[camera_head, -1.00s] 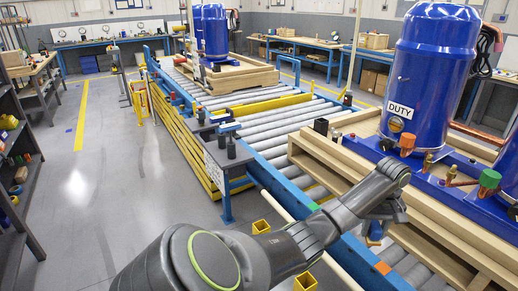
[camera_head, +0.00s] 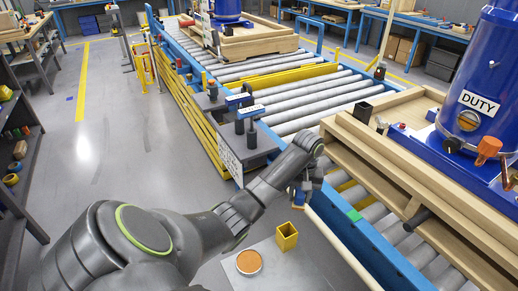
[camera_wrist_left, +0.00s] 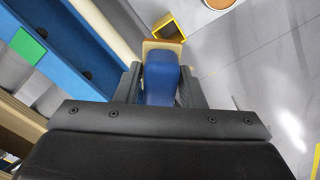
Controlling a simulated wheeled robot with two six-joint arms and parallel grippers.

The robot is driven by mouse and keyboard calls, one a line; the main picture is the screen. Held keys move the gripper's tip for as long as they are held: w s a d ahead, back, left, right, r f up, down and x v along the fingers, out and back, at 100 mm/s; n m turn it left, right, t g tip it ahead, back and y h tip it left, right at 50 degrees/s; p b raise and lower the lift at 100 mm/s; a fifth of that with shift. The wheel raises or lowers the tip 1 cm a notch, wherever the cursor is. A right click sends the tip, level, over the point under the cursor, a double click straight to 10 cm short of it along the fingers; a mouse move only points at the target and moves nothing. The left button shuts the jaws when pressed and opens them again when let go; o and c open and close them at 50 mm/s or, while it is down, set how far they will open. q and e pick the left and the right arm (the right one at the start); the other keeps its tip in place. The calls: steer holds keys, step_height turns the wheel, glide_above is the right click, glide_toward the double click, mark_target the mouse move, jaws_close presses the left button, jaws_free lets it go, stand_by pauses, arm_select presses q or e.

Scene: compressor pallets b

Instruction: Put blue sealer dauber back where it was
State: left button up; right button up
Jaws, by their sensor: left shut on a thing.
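The blue sealer dauber (camera_wrist_left: 160,84) is between my left gripper's fingers (camera_wrist_left: 158,88) in the wrist view, its blue body uppermost and a tan part showing beyond it. In the head view my left gripper (camera_head: 306,188) hangs beside the conveyor's near rail, with a bit of blue showing at its fingers. It is shut on the dauber. A yellow square open-topped holder (camera_head: 287,240) stands just below and left of the gripper; it also shows in the left wrist view (camera_wrist_left: 160,20). The dauber's lower end is mostly hidden. My right gripper is not in view.
A round dish with an orange top (camera_head: 249,262) lies left of the holder on a grey surface. The blue conveyor rail (camera_head: 375,245) with a green mark (camera_head: 354,215) runs close on the right. A wooden pallet (camera_head: 385,165) carries a blue compressor (camera_head: 490,100).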

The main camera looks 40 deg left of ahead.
arm_select(q)
steer(key=s+d+f+m+b, duration=0.2)
steer(key=s+f+m, duration=0.6)
steer(key=s+f, duration=0.25)
steer(key=m+b, duration=0.2)
steer(key=m, duration=0.4)
glide_toward(261, 290)
steer(key=shift+s+d+f+m, duration=0.15)
steer(key=shift+f+m, duration=0.15)
steer(key=shift+f, duration=2.75)
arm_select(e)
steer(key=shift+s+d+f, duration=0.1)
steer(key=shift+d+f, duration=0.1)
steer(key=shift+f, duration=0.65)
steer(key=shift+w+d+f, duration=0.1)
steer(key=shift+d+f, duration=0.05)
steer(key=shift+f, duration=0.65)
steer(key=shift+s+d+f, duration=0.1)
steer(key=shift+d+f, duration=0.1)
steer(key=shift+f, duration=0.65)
arm_select(q)
steer(key=shift+f+b, duration=0.15)
steer(key=shift+b, duration=0.15)
steer(key=o, duration=0.9)
